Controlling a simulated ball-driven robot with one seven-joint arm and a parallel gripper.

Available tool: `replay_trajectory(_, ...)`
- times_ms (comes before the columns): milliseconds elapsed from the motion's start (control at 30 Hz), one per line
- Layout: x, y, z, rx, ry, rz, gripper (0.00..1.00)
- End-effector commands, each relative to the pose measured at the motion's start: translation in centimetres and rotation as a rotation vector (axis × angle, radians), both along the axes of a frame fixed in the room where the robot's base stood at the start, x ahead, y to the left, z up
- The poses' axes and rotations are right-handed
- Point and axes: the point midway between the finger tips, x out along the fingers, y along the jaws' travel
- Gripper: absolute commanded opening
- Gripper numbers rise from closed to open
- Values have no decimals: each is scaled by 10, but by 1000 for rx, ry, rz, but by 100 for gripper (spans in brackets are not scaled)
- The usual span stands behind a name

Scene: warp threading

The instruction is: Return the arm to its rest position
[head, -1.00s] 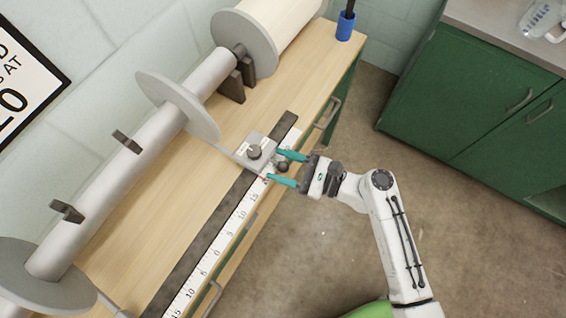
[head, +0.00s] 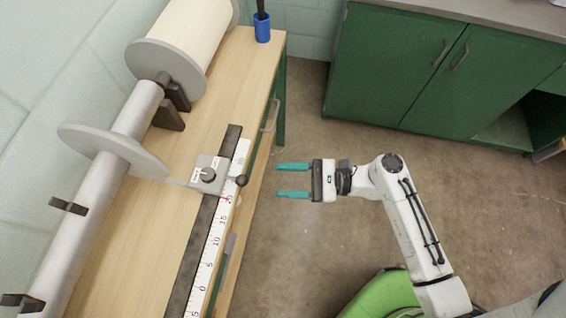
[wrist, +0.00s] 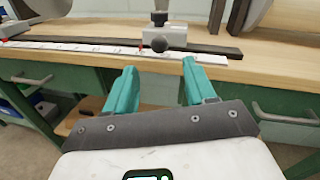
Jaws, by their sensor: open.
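My gripper (head: 292,180) is open and empty, with two teal fingers pointing left toward the bench. It hangs over the floor, clear of the bench's front edge. In the wrist view, my gripper (wrist: 158,88) shows its two fingers spread apart, with nothing between them. The grey slider block (head: 208,174) with its dark round knob (head: 241,180) sits on the dark rail beside the ruler (head: 213,245). The slider also shows beyond the fingers in the wrist view (wrist: 172,35). The fingers do not touch the slider or knob.
The wooden bench (head: 140,240) carries a long roller with grey flanges (head: 112,150) and a blue cup (head: 262,28). Green cabinets (head: 400,70) stand at the back right. A green chair (head: 385,297) is near my arm below. The floor between bench and cabinets is open.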

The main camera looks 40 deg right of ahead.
Motion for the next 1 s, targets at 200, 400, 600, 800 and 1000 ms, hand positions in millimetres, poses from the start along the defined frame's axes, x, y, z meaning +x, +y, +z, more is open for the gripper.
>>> replay_trajectory(200, 0, 0, 0, 0, 0, 0, 55)
replay_trajectory(400, 0, 1, 0, -4, -1, 2, 55)
replay_trajectory(600, -10, 14, -17, -226, -52, 102, 55)
replay_trajectory(800, -40, 22, -54, -742, -205, 391, 55)
replay_trajectory(1000, -69, -2, -71, -1219, -378, 755, 55)
